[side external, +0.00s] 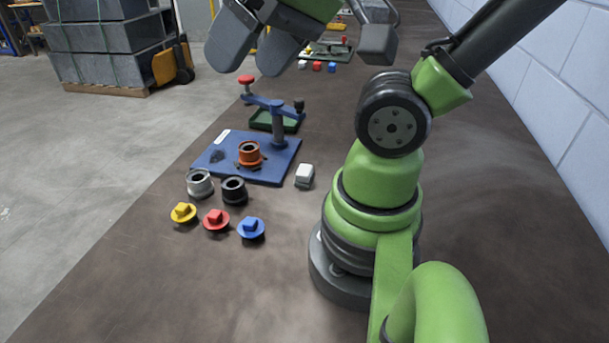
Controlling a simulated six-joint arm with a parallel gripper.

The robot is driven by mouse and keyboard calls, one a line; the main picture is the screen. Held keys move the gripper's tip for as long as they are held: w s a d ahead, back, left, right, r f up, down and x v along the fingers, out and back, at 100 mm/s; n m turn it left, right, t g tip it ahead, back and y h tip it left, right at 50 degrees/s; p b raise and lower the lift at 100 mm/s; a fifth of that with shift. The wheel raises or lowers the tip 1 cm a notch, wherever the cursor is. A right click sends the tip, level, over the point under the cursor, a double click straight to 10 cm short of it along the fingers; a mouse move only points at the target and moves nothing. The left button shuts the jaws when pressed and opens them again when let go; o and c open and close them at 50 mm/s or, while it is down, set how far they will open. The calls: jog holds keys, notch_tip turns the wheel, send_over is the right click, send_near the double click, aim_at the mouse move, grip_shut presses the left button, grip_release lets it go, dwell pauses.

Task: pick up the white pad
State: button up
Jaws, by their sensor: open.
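A small white pad (305,174), block-shaped with a darker lower part, sits on the brown table just right of the blue fixture plate. My gripper (250,58) shows at the top of the side view with two thick grey fingers spread apart and nothing between them. It is raised well above the table and away from the pad. The upper part of the gripper is cut off by the frame.
A blue fixture (270,172) with a post and clamp arm holds an orange ring (249,153). Grey (199,183) and black (234,191) rings stand in front, with yellow (183,213), red (215,221) and blue (251,229) knobbed caps nearer. A wall (570,90) runs along the right.

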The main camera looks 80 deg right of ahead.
jog(key=shift+o, duration=0.8)
jog(key=w+d+f+m+g+h, duration=0.5)
jog(key=d+f+m, duration=0.55)
jog(key=m, duration=0.75)
jog(key=s+d+f+m+y, duration=0.1)
jog(key=d+f+m, duration=0.2)
jog(key=m, duration=0.1)
jog(key=s+d+f+m+g+y, duration=0.1)
jog(key=d+f+m, duration=0.2)
jog(key=m, duration=0.1)
jog(key=s+d+f+m+g, duration=0.1)
jog(key=d+f+m, duration=0.2)
jog(key=f+m, duration=0.1)
jog(key=shift+s+d+m+y, duration=0.2)
jog(key=shift+d+m+y, duration=0.2)
jog(key=shift+m, duration=0.2)
send_over(300, 168)
jog(key=shift+m, duration=0.4)
jog(key=f, duration=0.4)
jog(key=shift+a+f, duration=0.2)
jog(key=shift+f, duration=0.15)
jog(key=shift+d+f, duration=0.1)
jog(key=shift+f, duration=2.85)
